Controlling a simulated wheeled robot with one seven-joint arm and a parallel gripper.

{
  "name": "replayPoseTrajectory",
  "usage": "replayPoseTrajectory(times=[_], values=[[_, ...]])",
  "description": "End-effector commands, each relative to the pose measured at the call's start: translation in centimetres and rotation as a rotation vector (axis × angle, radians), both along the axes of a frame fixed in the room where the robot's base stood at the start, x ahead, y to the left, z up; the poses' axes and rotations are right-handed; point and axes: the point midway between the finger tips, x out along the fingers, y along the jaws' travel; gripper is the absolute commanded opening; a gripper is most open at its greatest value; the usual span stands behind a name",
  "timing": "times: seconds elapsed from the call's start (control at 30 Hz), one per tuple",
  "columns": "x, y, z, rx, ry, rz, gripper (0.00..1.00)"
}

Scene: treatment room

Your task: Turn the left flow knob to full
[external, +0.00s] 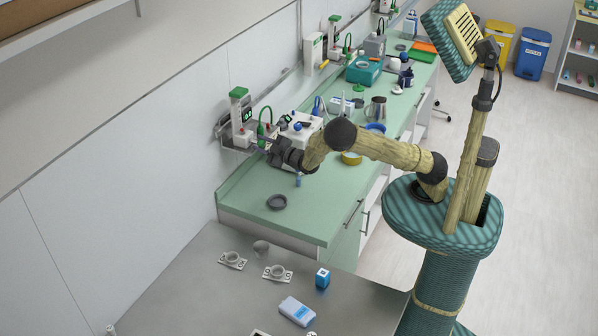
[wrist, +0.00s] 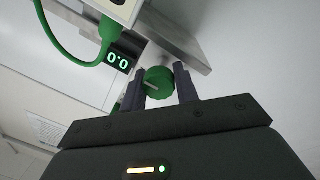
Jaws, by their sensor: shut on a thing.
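A green flow knob (wrist: 160,84) with a pale pointer line shows in the wrist view, between the two dark fingers of my gripper (wrist: 165,86). The fingers are shut on its sides. A small display (wrist: 118,61) beside it reads 0.0 in green digits. In the external view my gripper (external: 273,153) is at the wall unit (external: 240,118), a white device with a green top and a green hose. The arm's end hides the knob there.
The green counter (external: 240,193) bears a grey dish (external: 277,202) and a small blue item (external: 298,180) below my arm. A white machine (external: 301,127), a metal jug (external: 375,109) and a yellow bowl (external: 351,158) stand close to the arm. A green hose (wrist: 75,50) hangs beside the display.

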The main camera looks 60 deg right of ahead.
Motion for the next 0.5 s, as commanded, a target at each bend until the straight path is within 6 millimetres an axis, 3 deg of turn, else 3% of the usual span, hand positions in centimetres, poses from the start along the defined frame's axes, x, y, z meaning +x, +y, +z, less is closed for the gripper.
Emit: replayPoseTrajectory(times=[0.2, 0.23, 0.33, 0.5], values=[[0.00, 0.04, 0.03, 0.001, 0.001, 0.001, 0.08], [0.00, 0.04, 0.03, 0.001, 0.001, 0.001, 0.32], [-0.01, 0.06, 0.01, 0.001, 0.000, 0.001, 0.52], [-0.03, 0.19, -0.15, 0.001, 0.004, 0.004, 0.52]])
